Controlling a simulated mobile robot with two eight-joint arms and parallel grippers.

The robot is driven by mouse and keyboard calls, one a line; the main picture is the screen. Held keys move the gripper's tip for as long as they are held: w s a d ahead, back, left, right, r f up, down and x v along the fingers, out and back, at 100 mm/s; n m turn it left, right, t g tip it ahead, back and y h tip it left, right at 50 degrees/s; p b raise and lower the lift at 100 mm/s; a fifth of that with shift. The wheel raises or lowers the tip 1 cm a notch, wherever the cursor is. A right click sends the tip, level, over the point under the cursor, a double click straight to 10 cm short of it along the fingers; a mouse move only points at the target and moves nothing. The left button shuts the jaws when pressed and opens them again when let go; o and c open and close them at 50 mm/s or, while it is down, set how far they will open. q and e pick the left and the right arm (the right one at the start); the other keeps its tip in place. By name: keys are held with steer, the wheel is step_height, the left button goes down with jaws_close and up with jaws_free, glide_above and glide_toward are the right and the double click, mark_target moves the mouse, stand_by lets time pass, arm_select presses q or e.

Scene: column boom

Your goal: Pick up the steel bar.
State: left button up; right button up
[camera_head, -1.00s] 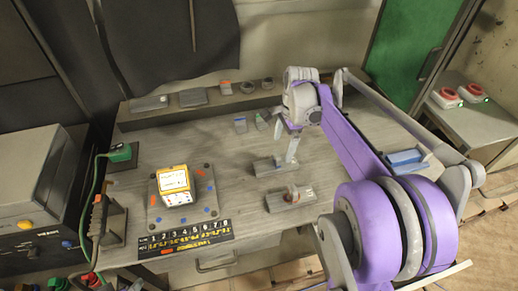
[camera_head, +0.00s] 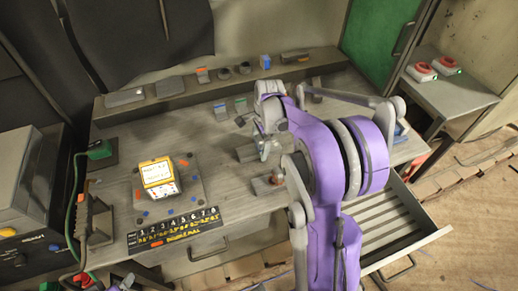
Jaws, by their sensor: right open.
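I cannot tell for certain which piece is the steel bar. A flat grey block (camera_head: 246,154) lies on the workbench (camera_head: 215,175), and a second grey block with a reddish-brown part (camera_head: 264,186) lies nearer the front. Flat grey bars also lie on the back shelf, one at its left (camera_head: 125,97) and one beside it (camera_head: 169,88). My right gripper (camera_head: 264,151) is open and points down by the right end of the first block. Contact cannot be told. My purple arm hides the bench to its right. My left gripper does not show clearly.
A yellow-and-white meter (camera_head: 160,177) stands on a grey plate at left, behind a black numbered strip (camera_head: 174,233). Small blocks (camera_head: 221,111) stand behind my gripper. An open slatted drawer (camera_head: 392,222) juts out at right. Red buttons (camera_head: 421,72) sit on a side cabinet.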

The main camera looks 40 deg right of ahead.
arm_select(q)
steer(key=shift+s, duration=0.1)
arm_select(e)
steer(key=shift+c, duration=0.3)
jaws_close()
steer(key=shift+r, duration=0.1)
step_height(320, 180, up, 9)
steer(key=shift+r+p, duration=0.3)
steer(key=shift+r, duration=0.45)
steer(key=shift+r+p, duration=0.55)
steer(key=shift+r, duration=0.75)
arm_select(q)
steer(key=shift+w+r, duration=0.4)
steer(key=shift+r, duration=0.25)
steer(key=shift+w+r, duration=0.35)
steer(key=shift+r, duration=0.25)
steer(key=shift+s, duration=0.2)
arm_select(e)
steer(key=shift+s+f, duration=0.1)
steer(key=shift+s, duration=0.05)
